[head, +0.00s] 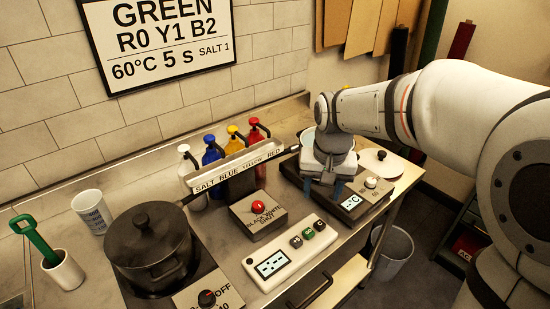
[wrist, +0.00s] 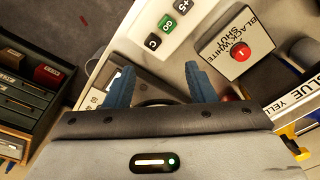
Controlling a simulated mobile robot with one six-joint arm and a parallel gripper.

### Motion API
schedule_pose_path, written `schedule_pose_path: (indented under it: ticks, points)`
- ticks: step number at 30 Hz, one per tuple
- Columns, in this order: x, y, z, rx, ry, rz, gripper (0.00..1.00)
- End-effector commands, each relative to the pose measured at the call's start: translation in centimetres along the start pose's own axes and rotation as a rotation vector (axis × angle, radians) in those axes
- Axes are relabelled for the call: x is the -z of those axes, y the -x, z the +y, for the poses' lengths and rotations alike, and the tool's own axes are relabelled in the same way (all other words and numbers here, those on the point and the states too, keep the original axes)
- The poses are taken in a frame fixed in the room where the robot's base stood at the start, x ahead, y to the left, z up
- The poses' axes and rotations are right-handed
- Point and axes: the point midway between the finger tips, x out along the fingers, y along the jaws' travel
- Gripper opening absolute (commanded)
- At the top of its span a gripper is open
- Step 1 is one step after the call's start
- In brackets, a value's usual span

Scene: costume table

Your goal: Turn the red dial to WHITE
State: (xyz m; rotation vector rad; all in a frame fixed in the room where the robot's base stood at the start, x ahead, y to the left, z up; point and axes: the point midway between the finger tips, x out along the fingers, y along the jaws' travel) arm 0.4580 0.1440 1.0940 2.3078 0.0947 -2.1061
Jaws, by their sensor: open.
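The red dial (head: 258,207) sits on top of a small grey box (head: 247,229) in the middle of the counter. The box carries the words BLACK, WHITE and SHUT. The dial also shows in the wrist view (wrist: 240,51), at upper right, with a small pale mark on it; I cannot tell which word it points to. My gripper (head: 323,188) is right of the dial in the head view, apart from it, over the heating unit's front. In the wrist view my gripper's (wrist: 160,82) blue fingers are spread, with nothing held between them.
A rack (head: 233,171) labelled SALT, BLUE, YELLOW, RED stands behind the box, with several bottles behind it. A keypad panel (head: 291,252) is in front of the box. A black lidded pot (head: 150,245) is at left. A display unit (head: 352,204) is below my gripper.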

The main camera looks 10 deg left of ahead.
Motion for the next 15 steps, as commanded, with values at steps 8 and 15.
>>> schedule_pose_path:
  ticks: [8,15]
  points:
    - [4.6,-3.0,-12.1,-0.018,0.029,-0.075,0.50]
    - [5.1,-4.9,-16.0,-0.028,0.030,-0.094,0.50]
